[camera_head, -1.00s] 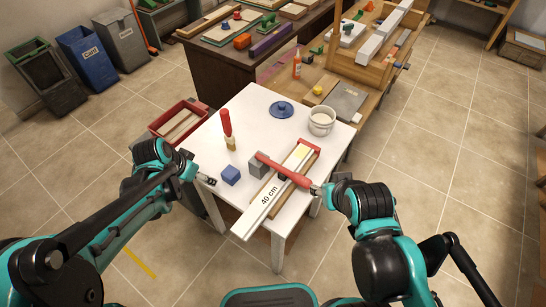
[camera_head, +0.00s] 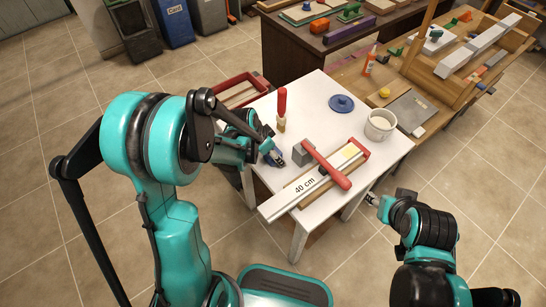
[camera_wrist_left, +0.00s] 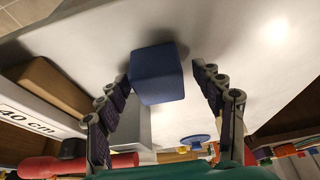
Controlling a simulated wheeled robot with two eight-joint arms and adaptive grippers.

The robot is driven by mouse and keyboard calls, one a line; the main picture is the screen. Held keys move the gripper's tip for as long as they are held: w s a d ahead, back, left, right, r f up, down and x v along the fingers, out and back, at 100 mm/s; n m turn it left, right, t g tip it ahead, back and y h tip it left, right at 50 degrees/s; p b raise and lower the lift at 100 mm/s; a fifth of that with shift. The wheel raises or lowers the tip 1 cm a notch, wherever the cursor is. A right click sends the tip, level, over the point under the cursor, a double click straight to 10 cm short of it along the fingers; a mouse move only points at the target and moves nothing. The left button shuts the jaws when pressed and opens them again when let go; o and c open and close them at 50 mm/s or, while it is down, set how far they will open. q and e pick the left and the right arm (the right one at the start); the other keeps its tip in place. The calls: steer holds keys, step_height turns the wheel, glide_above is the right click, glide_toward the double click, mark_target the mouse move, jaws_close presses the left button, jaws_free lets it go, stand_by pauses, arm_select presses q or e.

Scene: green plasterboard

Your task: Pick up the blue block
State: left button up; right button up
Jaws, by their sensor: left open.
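The blue block (camera_wrist_left: 157,76) sits on the white table (camera_head: 322,95). In the left wrist view it lies between the two spread fingers of my left gripper (camera_head: 274,158), with gaps on both sides. In the head view the gripper and arm largely cover the block. My left gripper is open and holds nothing. My right gripper (camera_head: 372,200) is off the table's right front edge, apart from the red handle. It is too small to tell whether it is open.
A grey-headed mallet with a red handle (camera_head: 328,168) lies across the 40 cm piece (camera_head: 303,187), close to the block's right. A red-handled brush (camera_head: 282,108) stands behind. A blue lid (camera_head: 341,103) and white pot (camera_head: 380,124) are farther back.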

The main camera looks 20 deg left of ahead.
arm_select(q)
steer(key=shift+r, duration=0.1)
steer(key=shift+c, duration=1)
steer(key=c, duration=1.1)
steer(key=shift+o, duration=0.2)
